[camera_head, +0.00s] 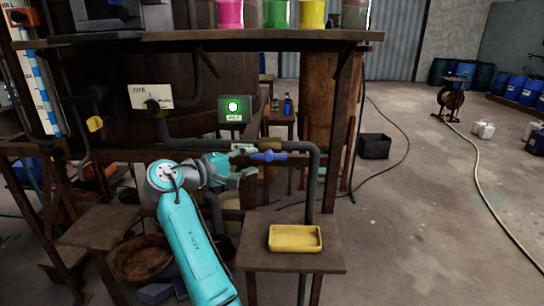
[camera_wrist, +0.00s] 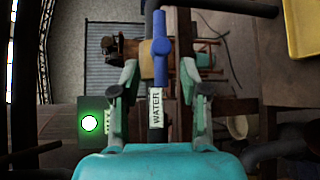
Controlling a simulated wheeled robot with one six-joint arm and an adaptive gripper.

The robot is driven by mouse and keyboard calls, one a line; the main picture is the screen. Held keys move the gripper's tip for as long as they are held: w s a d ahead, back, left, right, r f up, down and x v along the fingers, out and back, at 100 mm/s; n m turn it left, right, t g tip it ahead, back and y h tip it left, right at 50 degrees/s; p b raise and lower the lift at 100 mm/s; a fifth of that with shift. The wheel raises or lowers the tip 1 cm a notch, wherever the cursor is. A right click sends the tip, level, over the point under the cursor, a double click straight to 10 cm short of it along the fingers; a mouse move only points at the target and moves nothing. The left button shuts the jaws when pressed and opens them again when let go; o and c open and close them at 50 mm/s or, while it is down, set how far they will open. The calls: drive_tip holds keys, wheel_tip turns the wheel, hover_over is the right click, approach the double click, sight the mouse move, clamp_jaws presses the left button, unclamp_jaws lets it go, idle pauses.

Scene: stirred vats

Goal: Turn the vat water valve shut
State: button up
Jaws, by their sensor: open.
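The water valve has a blue lever handle (camera_head: 268,156) on a dark horizontal pipe under the shelf. The handle lies roughly in line with the pipe. In the wrist view, turned on its side, the blue handle (camera_wrist: 161,50) runs up the middle, with a white WATER label (camera_wrist: 156,108) below it. My gripper (camera_head: 246,161) is just left of the handle in the head view. In the wrist view my gripper (camera_wrist: 159,85) is open, a finger on each side of the valve line, with visible gaps. Nothing is held. Exact depth to the handle is unclear.
A yellow tray (camera_head: 295,238) sits on a small wooden table below right of the valve. A green-lit panel (camera_head: 235,109) is above my gripper. The pipe bends down (camera_head: 312,185) right of the handle. The wooden shelf (camera_head: 210,38) overhangs. Open floor lies right.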

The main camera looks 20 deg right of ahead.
sight(266, 157)
drive_tip(key=x, duration=0.7)
drive_tip(key=shift+w+d+f, duration=0.1)
drive_tip(key=shift+w+d, duration=0.05)
drive_tip(key=shift+d, duration=0.05)
clamp_jaws()
